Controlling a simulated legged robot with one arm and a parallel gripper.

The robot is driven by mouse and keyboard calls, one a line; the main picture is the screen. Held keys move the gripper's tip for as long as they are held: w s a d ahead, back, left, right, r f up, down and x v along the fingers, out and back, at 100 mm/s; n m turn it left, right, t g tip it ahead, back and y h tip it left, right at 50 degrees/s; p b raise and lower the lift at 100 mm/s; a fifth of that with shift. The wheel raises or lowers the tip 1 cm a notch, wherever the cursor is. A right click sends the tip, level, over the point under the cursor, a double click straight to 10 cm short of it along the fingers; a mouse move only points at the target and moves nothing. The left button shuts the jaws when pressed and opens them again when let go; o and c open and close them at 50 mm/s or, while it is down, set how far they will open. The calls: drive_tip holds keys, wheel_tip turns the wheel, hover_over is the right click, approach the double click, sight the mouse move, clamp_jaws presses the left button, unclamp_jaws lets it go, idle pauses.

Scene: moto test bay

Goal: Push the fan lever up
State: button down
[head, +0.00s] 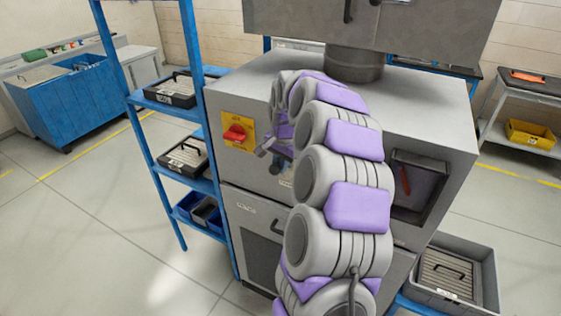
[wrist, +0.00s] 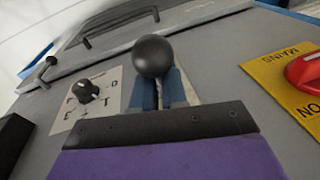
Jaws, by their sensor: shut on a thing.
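The lever, taken as the fan lever, has a round black ball knob (wrist: 152,57) on a thin pale stem, in the middle of the wrist view. It rises from the grey front panel. My gripper (wrist: 160,100) is at the stem just below the ball, with its dark bar and purple body across the bottom of the view. The jaws are shut on the lever, though their contact is partly hidden. In the head view my gripper (head: 268,148) is at the machine's front, right of the red switch, and my arm hides most of the lever there.
A red rotary switch (head: 235,133) on a yellow plate is close by, also in the wrist view (wrist: 306,72). A black rotary knob (wrist: 87,91) is left of the lever. A blue shelf rack (head: 163,165) with trays stands left of the machine. Floor at left is clear.

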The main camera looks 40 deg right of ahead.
drive_tip(key=shift+w+r, duration=0.1)
drive_tip(key=c, duration=1.2)
unclamp_jaws()
drive_tip(key=shift+a, duration=0.1)
drive_tip(key=shift+o, duration=0.2)
drive_tip(key=shift+r, duration=0.35)
drive_tip(key=s+r+p, duration=0.2)
drive_tip(key=s+r, duration=0.1)
drive_tip(key=r, duration=1.3)
drive_tip(key=shift+a, duration=0.3)
drive_tip(key=shift+s+a, duration=0.1)
